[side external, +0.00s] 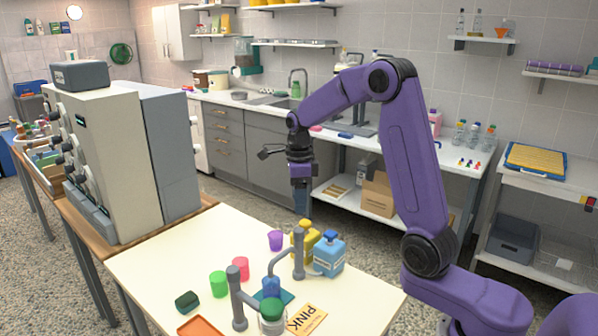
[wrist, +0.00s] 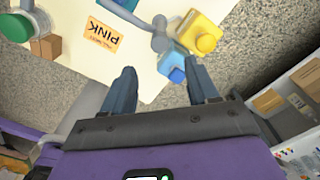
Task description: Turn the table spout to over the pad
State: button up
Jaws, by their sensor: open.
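Two grey posts with arms stand on the cream table (side external: 150,262). The nearer grey post (side external: 238,300) has an arm reaching right toward a green-lidded jar (side external: 272,308). I cannot tell for certain which is the table spout. My gripper (side external: 301,207) hangs above the table's back edge, pointing down, apart from both posts. In the wrist view its fingers (wrist: 160,68) are spread and empty, and a grey post (wrist: 160,38) shows beyond them.
A yellow bottle (side external: 311,240) and a blue bottle (side external: 329,255) stand close to the farther post.

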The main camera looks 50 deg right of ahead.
notch_tip(320, 180, up, 8)
jog(key=shift+f, duration=0.15)
dwell(0.5)
jog(key=s+a+f+n, duration=0.3)
jog(key=s+a+n, duration=0.95)
jog(key=n, duration=0.65)
jog(key=s+f+n, duration=0.2)
jog(key=s+n, duration=0.8)
jog(key=s+a+f+n, duration=0.1)
jog(key=s+f+n, duration=0.1)
jog(key=s+n, duration=0.7)
jog(key=shift+s+a+f+n, duration=0.2)
jog(key=shift+s+n, duration=0.15)
jog(key=shift+n, duration=0.55)
